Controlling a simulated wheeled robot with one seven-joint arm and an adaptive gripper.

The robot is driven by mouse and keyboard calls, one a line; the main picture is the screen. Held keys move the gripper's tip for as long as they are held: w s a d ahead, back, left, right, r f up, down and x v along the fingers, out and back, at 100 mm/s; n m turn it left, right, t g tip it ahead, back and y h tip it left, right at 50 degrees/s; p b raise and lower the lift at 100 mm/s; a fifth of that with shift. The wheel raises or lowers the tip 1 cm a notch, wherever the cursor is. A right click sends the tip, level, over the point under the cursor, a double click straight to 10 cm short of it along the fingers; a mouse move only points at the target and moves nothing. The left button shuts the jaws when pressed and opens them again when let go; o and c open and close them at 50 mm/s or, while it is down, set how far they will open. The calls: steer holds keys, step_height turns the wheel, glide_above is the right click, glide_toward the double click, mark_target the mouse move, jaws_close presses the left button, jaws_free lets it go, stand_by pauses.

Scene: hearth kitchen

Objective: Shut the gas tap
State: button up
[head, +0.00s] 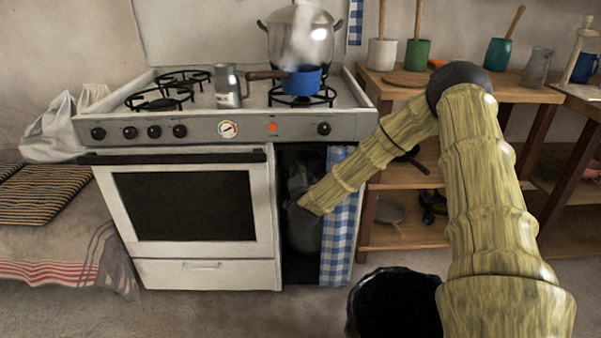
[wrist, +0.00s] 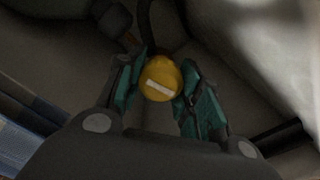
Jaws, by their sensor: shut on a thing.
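The gas tap (wrist: 160,80) is a round yellow knob with a white bar mark across its top; the bar lies nearly level, tilted slightly down to the right, in the wrist view. My gripper (wrist: 162,88) has its two teal fingers on either side of the knob and is shut on it. In the head view my arm reaches into the dark open bay right of the oven. A grey-green gas bottle (head: 303,238) stands there, partly in shadow. The tap and my fingertips cannot be made out in the head view.
A blue checked curtain (head: 341,225) hangs at the bay's right side, beside my arm. The white stove (head: 200,250) bounds the left. On its top are a blue pan (head: 302,80) and a steaming pot (head: 300,45). Wooden shelves (head: 420,235) stand right.

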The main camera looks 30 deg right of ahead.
steer(key=shift+d+f+m, duration=0.1)
steer(key=shift+d+m, duration=0.05)
steer(key=shift+m, duration=1.45)
steer(key=shift+b, duration=0.3)
steer(key=o, duration=1)
steer(key=shift+s, duration=0.1)
steer(key=shift+o, duration=0.2)
steer(key=shift+s+a, duration=0.2)
steer(key=shift+a, duration=0.1)
steer(key=v, duration=1.1)
